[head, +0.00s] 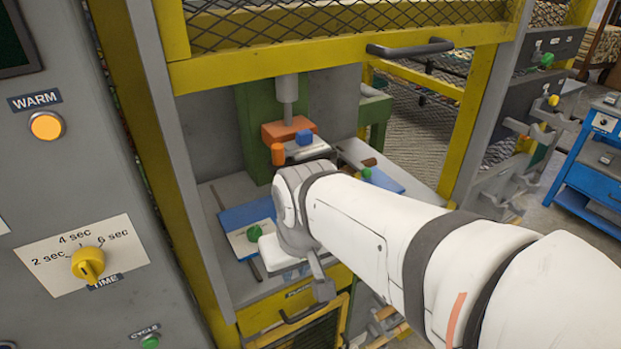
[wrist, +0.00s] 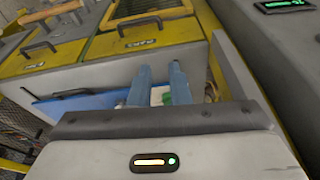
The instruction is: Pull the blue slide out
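In the head view, a flat blue piece (head: 246,214) lies on the grey bed at the left, beside a pale plate with a green knob (head: 254,233). Another blue piece (head: 385,179) shows at the right, with a second green knob (head: 366,173). My wrist hides the middle, so I cannot tell whether the blue pieces join as one slide. In the wrist view, a blue surface (wrist: 85,106) lies left of my gripper (wrist: 160,69). The gripper's two fingers stand apart, with green and white showing between and beyond them. I see no contact with the slide.
An orange block (head: 289,130) with a small blue block stands under the press ram. Yellow frame posts and a mesh guard with a dark handle (head: 410,48) surround the opening. A control panel with a yellow time knob (head: 88,264) is close at left.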

